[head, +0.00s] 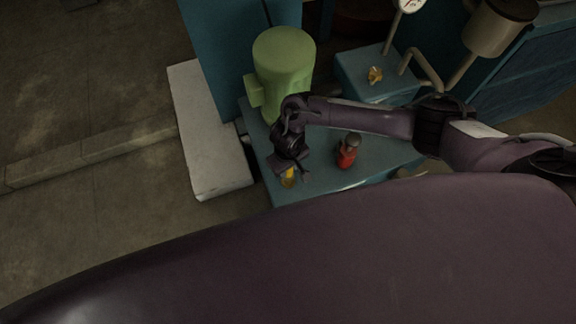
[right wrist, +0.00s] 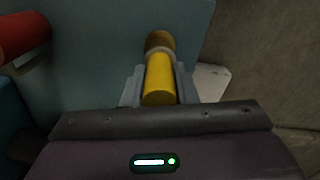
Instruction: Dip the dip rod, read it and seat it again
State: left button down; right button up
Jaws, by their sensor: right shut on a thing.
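The dip rod shows as a yellow cylindrical handle (head: 288,177) at the front left of the teal base in the head view. It also shows in the right wrist view (right wrist: 160,80), with a brownish-gold part and a pale ring at its far end. My right gripper (head: 289,172) is shut on this handle, its fingers on both sides of it. The rod's shaft and its scale are hidden, so I cannot tell whether the rod is fully seated. My left gripper is not in view.
A red fitting with a grey top (head: 347,151) stands on the teal base (head: 330,182), right of my right gripper. A green motor (head: 284,68) stands behind it. A white block (head: 208,130) lies to the left. A gauge and pipes rise at the back right.

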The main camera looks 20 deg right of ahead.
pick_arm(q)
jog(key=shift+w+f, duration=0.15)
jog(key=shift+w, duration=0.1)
pick_arm(e)
jog(key=shift+f, duration=0.55)
jog(key=o, duration=1.1)
notch_tip(320, 180, up, 4)
jog(key=shift+f+p, duration=0.1)
jog(key=shift+p, duration=0.4)
notch_tip(320, 180, up, 3)
jog(key=shift+f+p, duration=0.1)
jog(key=shift+p, duration=0.3)
jog(key=shift+r, duration=0.65)
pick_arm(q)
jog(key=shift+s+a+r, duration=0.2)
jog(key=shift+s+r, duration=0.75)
